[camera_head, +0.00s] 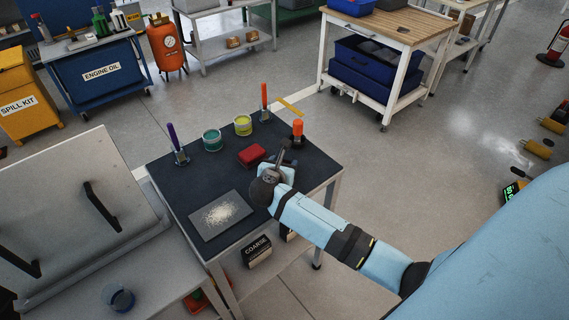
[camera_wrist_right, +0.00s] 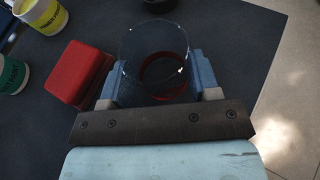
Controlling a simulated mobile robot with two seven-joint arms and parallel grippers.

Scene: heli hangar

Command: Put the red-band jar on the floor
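The red-band jar (camera_wrist_right: 160,52) is a clear round jar with a red ring low on it, best seen in the right wrist view. It stands close to a red box (camera_wrist_right: 80,74) over the dark table top. My right gripper (camera_wrist_right: 162,88) has one finger on each side of the jar; I cannot tell whether they press on it. In the head view my right gripper (camera_head: 280,165) is low over the dark table (camera_head: 190,186), and it and the wrist mostly hide the jar. The grey floor (camera_head: 440,160) is open to the right of the table. My left gripper is not in view.
On the table are a red box (camera_head: 252,155), a teal can (camera_head: 212,140), a yellow can (camera_head: 243,125), a purple-handled tool (camera_head: 174,136), orange-topped items (camera_head: 298,129) and a grey tray (camera_head: 208,231) with grains. A wooden-topped cart (camera_head: 405,30) stands behind. Yellow cylinders (camera_head: 537,149) lie right.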

